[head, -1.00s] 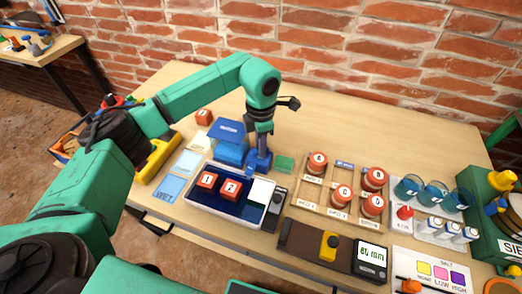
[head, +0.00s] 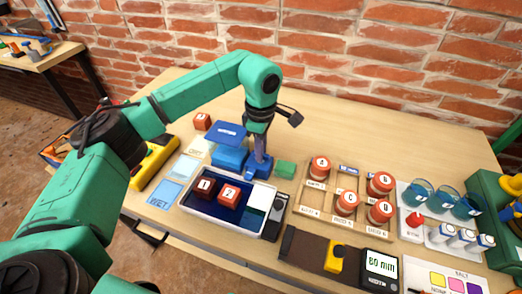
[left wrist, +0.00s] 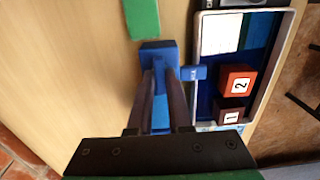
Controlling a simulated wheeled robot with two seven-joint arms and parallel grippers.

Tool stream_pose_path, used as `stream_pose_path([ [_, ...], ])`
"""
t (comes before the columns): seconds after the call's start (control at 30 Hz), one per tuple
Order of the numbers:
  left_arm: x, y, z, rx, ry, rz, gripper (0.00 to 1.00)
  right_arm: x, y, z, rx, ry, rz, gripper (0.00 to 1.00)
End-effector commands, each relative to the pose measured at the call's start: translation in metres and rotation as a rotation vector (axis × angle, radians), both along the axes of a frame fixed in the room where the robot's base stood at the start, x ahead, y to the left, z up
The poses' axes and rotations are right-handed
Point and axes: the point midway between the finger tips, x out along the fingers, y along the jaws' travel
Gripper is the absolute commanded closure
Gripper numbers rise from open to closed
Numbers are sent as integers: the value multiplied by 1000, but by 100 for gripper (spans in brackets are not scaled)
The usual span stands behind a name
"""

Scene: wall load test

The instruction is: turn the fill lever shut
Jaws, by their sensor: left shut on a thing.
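The blue tap post (head: 258,168) stands at the back edge of the white-rimmed tray (head: 190,208). Its spout (left wrist: 193,73) points over the tray in the left wrist view. My left gripper (left wrist: 160,85) is shut on the blue fill lever (left wrist: 160,112), with a dark finger on each side. In the head view my left gripper (head: 259,145) hangs over the tap and hides most of the lever. The tray holds dark blue liquid and two red blocks, block 1 (head: 205,188) and block 2 (head: 229,195). Block 1 looks darker than block 2. My right gripper is out of view.
A blue tank (head: 230,157) stands left of the tap, a green block (head: 286,169) to its right. A rack (head: 332,208) with several red-topped weights stands farther right. A display (head: 381,268) reads 80 mm. The back of the table is clear.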

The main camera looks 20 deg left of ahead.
Motion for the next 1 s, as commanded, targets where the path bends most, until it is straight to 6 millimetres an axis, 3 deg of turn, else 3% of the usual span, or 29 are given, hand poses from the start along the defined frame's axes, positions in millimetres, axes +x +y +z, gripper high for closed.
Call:
stream_pose_path([
  [0.43,2,0,4,-3,-9,-11,100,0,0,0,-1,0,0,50],
  [0.47,2,0,4,-3,-9,-11,79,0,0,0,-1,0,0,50],
  [0.53,2,0,4,-3,-9,-11,52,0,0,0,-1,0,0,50],
  [0.87,1,0,3,-1,-4,-11,52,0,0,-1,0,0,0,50],
  [1.0,2,0,20,-1,-6,-11,52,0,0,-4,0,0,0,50],
])
